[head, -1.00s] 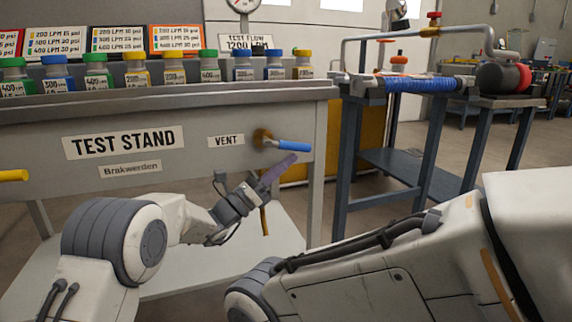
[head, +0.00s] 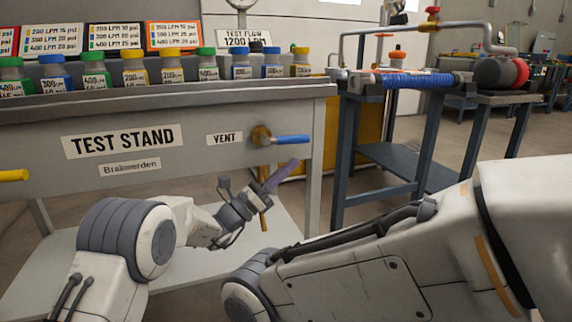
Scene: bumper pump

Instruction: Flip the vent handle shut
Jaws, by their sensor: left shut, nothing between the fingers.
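The vent handle (head: 292,139) is a blue lever pointing right from a brass valve body (head: 262,136) on the front of the test stand (head: 190,150), beside the VENT label (head: 224,138). It lies roughly level. A brass pipe hangs down below the valve. My left gripper (head: 282,176) is shut and empty, with its purple-grey fingers pointing up and right. It is just below the blue handle, with a small gap between them in the picture. My right gripper is not in view; only my right arm shows at the lower right.
Several jars with coloured lids (head: 172,70) stand in a row on the stand top. A yellow handle (head: 14,175) juts out at the far left. A blue steel bench (head: 390,165) with a hose and pump stands at the right. A pale lower shelf (head: 190,262) lies beneath the stand.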

